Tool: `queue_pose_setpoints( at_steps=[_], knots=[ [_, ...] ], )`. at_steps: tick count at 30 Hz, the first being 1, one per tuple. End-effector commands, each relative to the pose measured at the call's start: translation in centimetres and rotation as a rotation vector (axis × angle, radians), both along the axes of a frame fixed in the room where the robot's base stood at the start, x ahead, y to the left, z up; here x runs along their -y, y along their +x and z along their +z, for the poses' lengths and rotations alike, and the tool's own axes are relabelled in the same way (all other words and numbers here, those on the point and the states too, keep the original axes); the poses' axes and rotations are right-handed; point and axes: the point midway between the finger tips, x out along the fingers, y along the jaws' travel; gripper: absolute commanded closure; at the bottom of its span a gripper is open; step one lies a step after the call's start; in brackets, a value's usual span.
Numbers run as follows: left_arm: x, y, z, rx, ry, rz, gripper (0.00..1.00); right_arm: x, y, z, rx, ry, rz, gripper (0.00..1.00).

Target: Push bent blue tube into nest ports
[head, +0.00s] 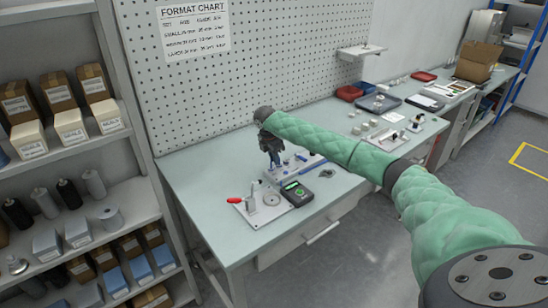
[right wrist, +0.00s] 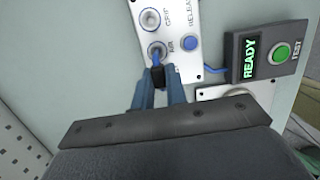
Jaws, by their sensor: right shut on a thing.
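In the right wrist view, my right gripper (right wrist: 161,80) is shut on a black piece, from which a short bent blue tube (right wrist: 156,61) runs up to a round metal port (right wrist: 155,49) marked AIR. The tube's tip meets this port; how deep it sits I cannot tell. A second metal port (right wrist: 149,18), marked GRIP, is above it on the white nest plate (right wrist: 174,14). In the head view, my right gripper (head: 272,158) reaches down at the nest plate's left end, and the tube is too small to make out. My left gripper is not in view.
A dark box (right wrist: 265,52) reading READY, with a green button, stands beside the plate. A blue button (right wrist: 190,43) marked RELEASE is near the ports. In the head view, a white plate with a red-handled clamp (head: 234,200) is in front; the pegboard (head: 270,60) rises behind.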

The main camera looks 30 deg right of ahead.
Motion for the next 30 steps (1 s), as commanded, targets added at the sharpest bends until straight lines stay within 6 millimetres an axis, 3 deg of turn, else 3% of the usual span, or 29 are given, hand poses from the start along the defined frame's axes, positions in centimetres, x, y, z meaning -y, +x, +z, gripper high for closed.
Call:
queue_pose_setpoints(
  at_steps=[7,8,9,12,24,28,30],
  knots=[
    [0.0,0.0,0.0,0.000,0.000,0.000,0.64,0.0,0.0,-0.1,-0.001,0.000,0.000,1.00],
    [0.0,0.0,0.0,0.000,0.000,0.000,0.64,0.0,0.0,-0.1,-0.001,0.000,0.000,0.82],
    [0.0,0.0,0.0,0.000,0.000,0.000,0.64,0.0,0.0,-0.1,-0.001,0.000,0.000,0.74],
    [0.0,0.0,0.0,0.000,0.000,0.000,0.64,0.0,0.0,-0.1,-0.001,0.000,0.000,0.61],
    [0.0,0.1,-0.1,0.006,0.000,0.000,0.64,0.0,0.0,-0.1,-0.001,0.000,0.000,0.61],
    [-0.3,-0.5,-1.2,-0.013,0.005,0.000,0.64,-0.1,0.0,0.6,0.001,0.000,0.000,0.61],
    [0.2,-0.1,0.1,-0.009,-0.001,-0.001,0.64,-0.3,0.0,1.2,0.000,0.000,0.000,0.61]
  ],
)
